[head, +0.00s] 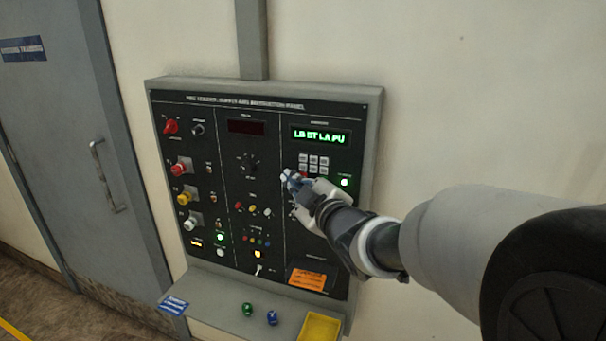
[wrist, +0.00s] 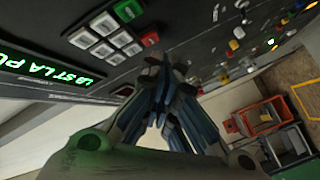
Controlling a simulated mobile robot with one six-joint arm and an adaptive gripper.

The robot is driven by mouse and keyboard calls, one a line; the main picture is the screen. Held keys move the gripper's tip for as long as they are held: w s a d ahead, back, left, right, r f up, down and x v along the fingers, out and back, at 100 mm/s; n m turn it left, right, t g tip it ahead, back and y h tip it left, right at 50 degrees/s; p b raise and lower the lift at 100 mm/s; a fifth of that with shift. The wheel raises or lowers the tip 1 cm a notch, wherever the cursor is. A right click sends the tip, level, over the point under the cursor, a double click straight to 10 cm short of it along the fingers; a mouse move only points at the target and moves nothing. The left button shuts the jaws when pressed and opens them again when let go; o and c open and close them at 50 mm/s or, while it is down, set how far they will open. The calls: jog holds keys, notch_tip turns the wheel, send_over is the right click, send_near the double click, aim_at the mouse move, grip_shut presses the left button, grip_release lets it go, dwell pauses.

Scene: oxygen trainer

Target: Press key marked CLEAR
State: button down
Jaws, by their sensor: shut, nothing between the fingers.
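The keypad (head: 314,160) is a small block of pale square keys on the dark panel, below the lit green display (head: 320,136). The lettering on the keys is too small to read, so I cannot tell which is marked CLEAR. My gripper (head: 288,176) is shut and empty, its tips just below and left of the keypad. In the wrist view the fingertips (wrist: 156,62) are close to the red key; contact cannot be told. My gripper hides part of the panel below the keypad.
The panel (head: 225,165) carries knobs, lamps and a rotary dial (head: 248,165) left of the keypad. A shelf (head: 200,310) juts out below, with a green ball-like knob (head: 247,309), a blue one (head: 272,317) and a yellow tray (head: 334,318). A grey door (head: 60,130) stands left.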

jog(key=shift+w, duration=0.15)
dwell(0.6)
jog(key=shift+w+d, duration=0.15)
jog(key=shift+w, duration=0.1)
jog(key=shift+w+d, duration=0.1)
jog(key=shift+w, duration=0.2)
dwell(0.6)
jog(key=shift+s+b, duration=0.1)
jog(key=shift+b, duration=0.2)
jog(key=shift+s+a+b, duration=0.25)
jog(key=shift+s+b, duration=0.15)
jog(key=shift+s, duration=0.2)
jog(key=s+b, duration=0.1)
jog(key=s+a+b, duration=0.1)
jog(key=s, duration=0.1)
jog(key=s+b, duration=0.1)
jog(key=shift+s+a, duration=0.35)
